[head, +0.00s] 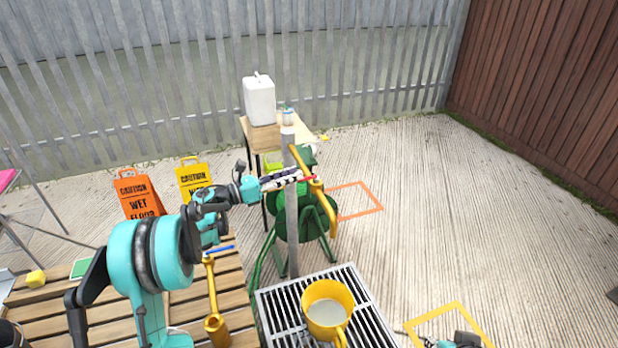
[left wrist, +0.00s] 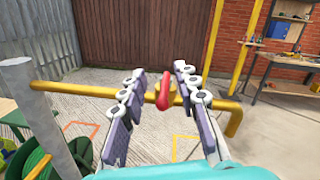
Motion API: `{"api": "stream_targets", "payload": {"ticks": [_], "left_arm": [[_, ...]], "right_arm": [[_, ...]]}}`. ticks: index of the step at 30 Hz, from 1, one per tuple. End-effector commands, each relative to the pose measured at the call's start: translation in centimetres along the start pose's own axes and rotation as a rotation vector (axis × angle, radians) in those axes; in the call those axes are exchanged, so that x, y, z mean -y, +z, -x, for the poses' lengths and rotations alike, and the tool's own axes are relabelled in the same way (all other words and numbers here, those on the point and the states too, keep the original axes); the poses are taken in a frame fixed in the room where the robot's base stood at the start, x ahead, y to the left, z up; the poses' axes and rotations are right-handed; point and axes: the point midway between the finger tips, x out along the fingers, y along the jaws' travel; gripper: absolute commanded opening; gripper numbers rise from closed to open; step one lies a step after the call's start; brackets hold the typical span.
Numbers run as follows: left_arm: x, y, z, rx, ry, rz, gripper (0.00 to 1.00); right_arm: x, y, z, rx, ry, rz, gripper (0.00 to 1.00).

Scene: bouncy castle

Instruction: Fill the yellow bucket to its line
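The yellow bucket (head: 345,302) stands upright on a metal floor grate. Its inside looks pale grey; I cannot make out a line or a water level. A grey post (head: 292,225) behind it carries a yellow pipe (head: 323,198) with a downturned end. The pipe has a red handle (left wrist: 163,90). My left gripper (head: 292,178) is at the pipe; in the left wrist view, its fingers (left wrist: 157,98) are open with the red handle between them, apart from both. My right arm (head: 462,341) shows only partly at the bottom edge, its fingers unclear.
A green hose reel (head: 318,222) stands behind the post. A wooden slatted table (head: 60,303) is at left, with a yellow mallet-like tool (head: 212,290) on it. Orange (head: 135,195) and yellow (head: 190,177) caution signs stand behind. The concrete floor at right is mostly clear.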

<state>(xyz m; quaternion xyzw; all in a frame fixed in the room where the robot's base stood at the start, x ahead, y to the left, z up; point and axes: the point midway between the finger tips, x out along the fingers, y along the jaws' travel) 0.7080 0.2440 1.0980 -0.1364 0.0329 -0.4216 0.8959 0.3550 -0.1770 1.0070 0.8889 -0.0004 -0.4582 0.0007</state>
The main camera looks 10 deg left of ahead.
Motion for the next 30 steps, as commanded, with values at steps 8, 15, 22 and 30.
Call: {"api": "stream_targets", "payload": {"ticks": [8,15,22,30], "left_arm": [[-0.2,-2.3,1.2,-0.082,-0.091,-0.077,0.31],[0.2,-2.7,-2.6,-0.081,-0.092,-0.076,0.31],[0.5,-2.9,-5.5,-0.080,-0.091,-0.075,0.31],[0.5,-2.7,-6.0,-0.079,-0.088,-0.074,0.31]], "right_arm": [[0.0,0.3,-0.4,0.000,0.000,0.000,0.28],[0.0,0.9,-1.2,0.000,0.000,0.000,0.28],[0.0,1.3,-1.8,0.000,0.000,0.000,0.28],[0.0,1.3,-1.8,0.000,0.000,0.000,0.28]]}}
